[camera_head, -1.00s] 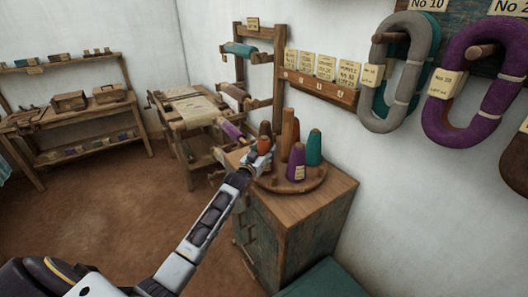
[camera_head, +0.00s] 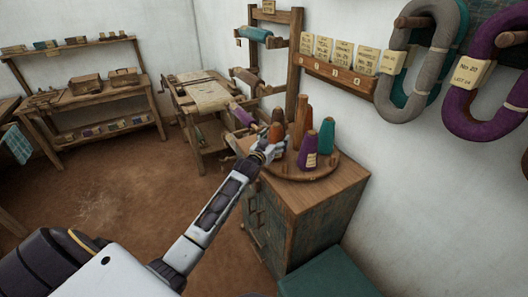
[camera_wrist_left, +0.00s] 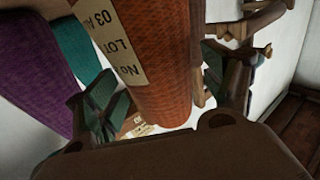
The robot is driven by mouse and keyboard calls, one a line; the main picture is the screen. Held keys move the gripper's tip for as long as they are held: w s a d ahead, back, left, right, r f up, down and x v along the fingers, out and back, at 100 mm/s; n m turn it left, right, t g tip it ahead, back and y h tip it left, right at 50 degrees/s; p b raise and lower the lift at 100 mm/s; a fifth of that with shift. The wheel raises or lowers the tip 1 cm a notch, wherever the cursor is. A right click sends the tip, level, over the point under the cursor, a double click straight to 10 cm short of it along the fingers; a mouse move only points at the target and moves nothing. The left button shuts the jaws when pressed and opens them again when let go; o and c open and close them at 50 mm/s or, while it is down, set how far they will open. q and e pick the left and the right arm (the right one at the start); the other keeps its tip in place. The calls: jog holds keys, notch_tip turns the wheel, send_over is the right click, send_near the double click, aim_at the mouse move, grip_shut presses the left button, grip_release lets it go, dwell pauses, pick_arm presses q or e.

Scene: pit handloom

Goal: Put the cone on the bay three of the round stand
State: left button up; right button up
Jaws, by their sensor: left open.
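The round stand (camera_head: 322,168) is a wooden disc on top of a cabinet. A tall brown cone (camera_head: 303,122), a purple cone (camera_head: 309,150) and a teal cone (camera_head: 326,136) stand on it, with a darker cone (camera_head: 279,115) behind. My left gripper (camera_head: 268,148) is at the stand's left side, by an orange cone (camera_head: 275,132). In the left wrist view the orange cone (camera_wrist_left: 160,85), bearing a paper label, stands between the two parted fingers of my gripper (camera_wrist_left: 165,100). The cone's base is hidden. I cannot read the bay numbers. My right gripper is out of view.
The cabinet (camera_head: 285,222) stands against the right wall. A numbered card rack (camera_head: 338,75) and hanging yarn hanks (camera_head: 408,70) are above it. A wooden frame with spools (camera_head: 255,70) stands behind. Open floor (camera_head: 110,200) lies to the left.

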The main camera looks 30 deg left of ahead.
pick_arm(q)
jog(key=s+b, duration=0.1)
jog(key=s, duration=1)
dwell(0.4)
jog(key=shift+d, duration=0.1)
dwell(0.6)
